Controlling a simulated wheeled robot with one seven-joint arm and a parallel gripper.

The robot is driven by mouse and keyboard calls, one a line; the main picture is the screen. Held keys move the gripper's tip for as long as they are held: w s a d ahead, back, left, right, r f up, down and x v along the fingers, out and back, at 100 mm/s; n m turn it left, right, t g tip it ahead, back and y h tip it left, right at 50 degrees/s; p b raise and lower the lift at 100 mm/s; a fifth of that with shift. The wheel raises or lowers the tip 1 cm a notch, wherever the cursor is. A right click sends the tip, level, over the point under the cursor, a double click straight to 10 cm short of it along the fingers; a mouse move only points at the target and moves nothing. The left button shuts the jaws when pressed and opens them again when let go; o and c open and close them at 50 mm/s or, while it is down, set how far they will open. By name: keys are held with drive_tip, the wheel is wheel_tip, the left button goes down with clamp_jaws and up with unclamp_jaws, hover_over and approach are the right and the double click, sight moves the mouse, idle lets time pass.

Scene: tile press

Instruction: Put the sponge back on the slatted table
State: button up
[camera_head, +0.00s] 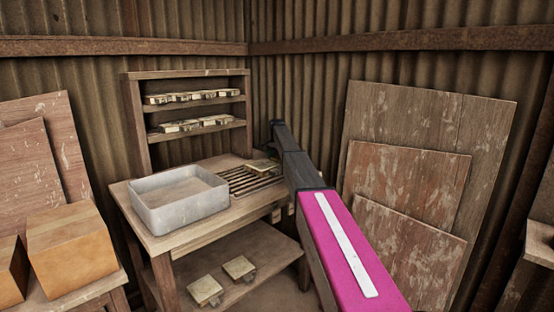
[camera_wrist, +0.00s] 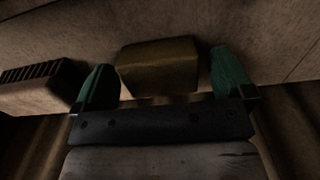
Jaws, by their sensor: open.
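In the wrist view, a dull yellow-brown block (camera_wrist: 158,70), which looks like the sponge, lies between the two green fingers of my gripper (camera_wrist: 164,65). The fingers are open. A narrow gap shows at the block's right side; the left finger is close to its left side, and I cannot tell whether they touch. In the head view, the slatted part (camera_head: 240,181) of the wooden table (camera_head: 178,238) is right of the grey basin. A pale-topped block (camera_head: 262,166) sits on the slats' far end. My arm hides my gripper in the head view.
The grey basin (camera_head: 180,201) fills the table's left side. A shelf rack (camera_head: 140,118) with several small pieces stands behind. Two pieces lie on the lower shelf (camera_head: 252,262). A ridged dark object (camera_wrist: 40,88) lies left of my gripper. Boards (camera_head: 420,140) lean at the right.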

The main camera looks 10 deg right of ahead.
sight(277, 157)
wheel_tip(277, 157, up, 12)
drive_tip(key=shift+r, duration=0.15)
idle(0.4)
